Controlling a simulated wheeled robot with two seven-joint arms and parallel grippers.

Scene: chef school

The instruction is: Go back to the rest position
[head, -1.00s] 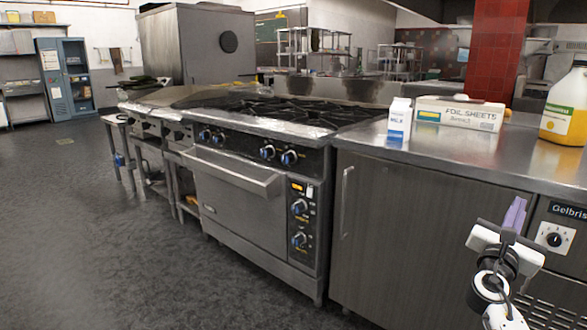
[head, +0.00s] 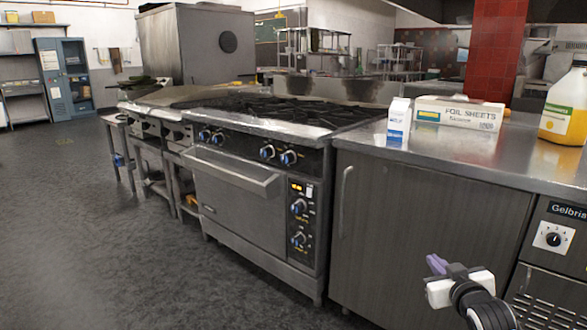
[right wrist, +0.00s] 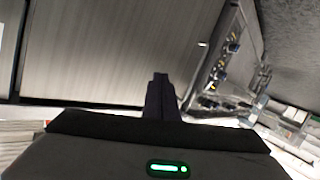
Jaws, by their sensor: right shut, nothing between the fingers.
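My right gripper (head: 437,264) is at the lower right of the head view, in front of the steel cabinet door. Its purple fingers are shut with nothing between them and point up and to the left. In the right wrist view the shut fingers (right wrist: 160,97) show dark in the middle, with the cabinet door behind them. The gripper is below the counter top and apart from the things on it. My left gripper is not in view.
A steel counter (head: 470,172) holds a milk carton (head: 398,120), a foil sheets box (head: 458,114) and a jug of yellow liquid (head: 566,108). A stove with an oven (head: 240,195) stands left of the cabinet (head: 425,225). The floor (head: 90,230) at left is clear.

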